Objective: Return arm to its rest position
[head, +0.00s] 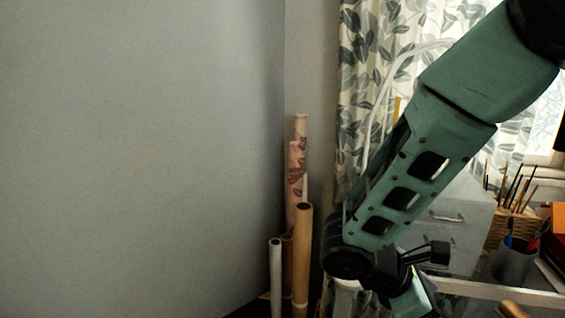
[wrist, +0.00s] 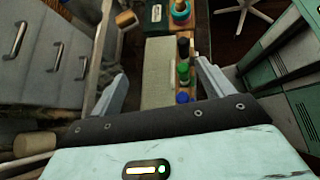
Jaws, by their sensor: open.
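My arm crosses the right side of the head view, sloping down to the left to a bent joint, with its wrist end near the bottom edge. A pale flat surface and small bottles appear beyond the gap.
Grey drawers (wrist: 50,55) stand at left in the wrist view; small coloured bottles (wrist: 183,72) lie beyond the fingers. In the head view, cardboard tubes (head: 302,245), a leafy curtain (head: 365,45), a pen cup (head: 513,263) and a brush basket (head: 508,228) surround my arm. A bare wall (head: 140,150) fills the left.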

